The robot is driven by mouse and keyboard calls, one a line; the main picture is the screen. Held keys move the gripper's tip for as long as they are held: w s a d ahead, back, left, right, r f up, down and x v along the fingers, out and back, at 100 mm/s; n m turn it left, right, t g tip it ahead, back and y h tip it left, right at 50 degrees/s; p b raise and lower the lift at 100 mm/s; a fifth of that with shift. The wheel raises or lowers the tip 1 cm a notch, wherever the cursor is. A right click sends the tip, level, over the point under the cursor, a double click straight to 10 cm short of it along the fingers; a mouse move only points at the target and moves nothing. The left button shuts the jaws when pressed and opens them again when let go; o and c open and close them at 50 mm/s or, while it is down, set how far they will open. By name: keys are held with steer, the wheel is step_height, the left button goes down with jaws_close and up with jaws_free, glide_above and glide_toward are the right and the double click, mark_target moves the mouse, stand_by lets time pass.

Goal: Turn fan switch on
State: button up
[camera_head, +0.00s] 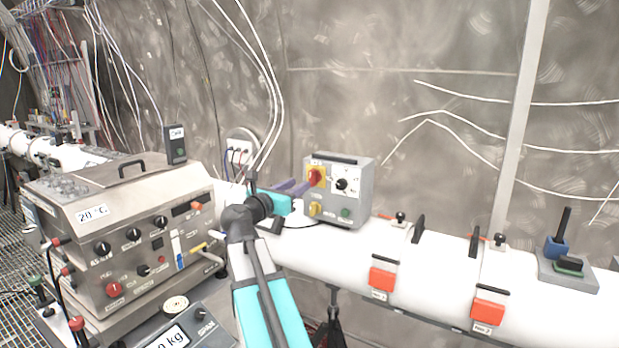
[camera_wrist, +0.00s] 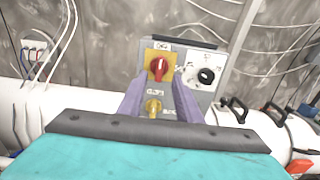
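A grey control box (camera_head: 347,215) stands on the white pipe, right of my gripper. Its face has a red rotary switch on a yellow plate (camera_head: 317,177), a black knob on a white plate (camera_head: 343,184), a yellow knob (camera_head: 315,209) and a green button (camera_head: 346,212). In the wrist view the red switch (camera_wrist: 158,67) is just beyond the fingertips, its handle roughly upright. The yellow knob (camera_wrist: 153,106) shows between the fingers. The labels are too small to read, so I cannot tell which is the fan switch. My gripper (camera_head: 301,187) is open, its purple fingers apart and empty, near the box face.
A steel instrument box (camera_head: 130,240) with knobs stands at the left. White cables hang from a wall socket (camera_head: 240,148) behind my arm. Orange-tagged clamps (camera_head: 382,278) sit along the pipe (camera_head: 440,265) to the right of the control box.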

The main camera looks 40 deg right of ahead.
mark_target(310, 178)
steer(key=p+x, duration=0.1)
steer(key=x, duration=0.6)
steer(key=shift+w+d+p, duration=0.1)
steer(key=shift+d+p, duration=0.3)
steer(key=shift+c, duration=0.2)
steer(key=shift+f, duration=0.1)
jaws_close()
